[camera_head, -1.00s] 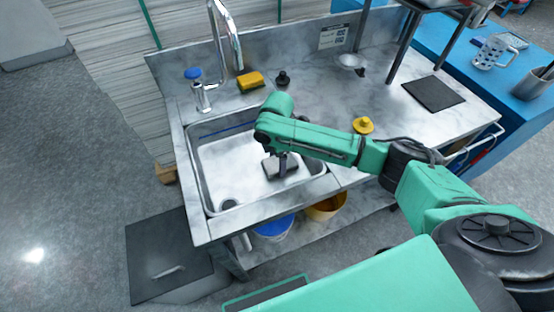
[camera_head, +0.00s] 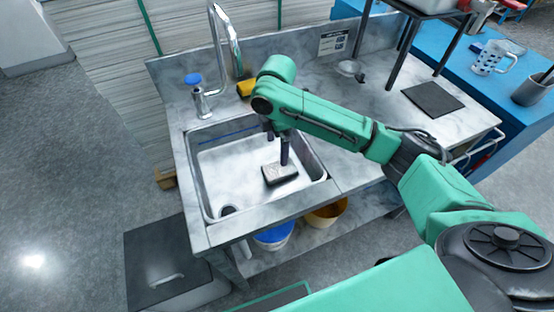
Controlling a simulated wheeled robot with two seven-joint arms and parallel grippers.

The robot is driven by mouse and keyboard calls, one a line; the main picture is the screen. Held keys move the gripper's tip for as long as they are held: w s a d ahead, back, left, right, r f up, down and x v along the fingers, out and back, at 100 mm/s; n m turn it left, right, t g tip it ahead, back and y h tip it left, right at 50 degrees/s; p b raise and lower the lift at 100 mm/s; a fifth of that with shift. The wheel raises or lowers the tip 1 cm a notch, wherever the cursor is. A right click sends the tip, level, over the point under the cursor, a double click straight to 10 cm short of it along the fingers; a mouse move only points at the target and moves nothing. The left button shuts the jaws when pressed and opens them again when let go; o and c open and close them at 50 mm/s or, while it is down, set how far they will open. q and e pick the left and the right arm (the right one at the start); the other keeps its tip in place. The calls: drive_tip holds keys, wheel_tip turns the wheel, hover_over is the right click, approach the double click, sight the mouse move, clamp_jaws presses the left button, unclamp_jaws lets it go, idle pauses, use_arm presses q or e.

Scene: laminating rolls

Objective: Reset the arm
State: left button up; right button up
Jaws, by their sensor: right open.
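My right arm, green with dark joints, reaches in from the right over the sink (camera_head: 215,165). My right gripper (camera_head: 277,148) hangs from its wrist above the basin, with its dark fingers pointing down. It is open and appears to hold nothing. A small dark block with a lighter top (camera_head: 280,174) lies on the basin floor just below the fingers. I cannot tell the exact gap between them. My left gripper is not in view.
A tall faucet (camera_head: 232,55) and a partly hidden yellow sponge (camera_head: 245,88) stand behind the basin. A dark mat (camera_head: 432,98) lies on the right counter, near black stand legs (camera_head: 405,45). A blue table (camera_head: 500,85) holds a clear mug (camera_head: 490,57).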

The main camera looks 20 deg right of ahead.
wheel_tip(320, 180, up, 2)
drive_tip(key=shift+r, duration=0.1)
idle(0.4)
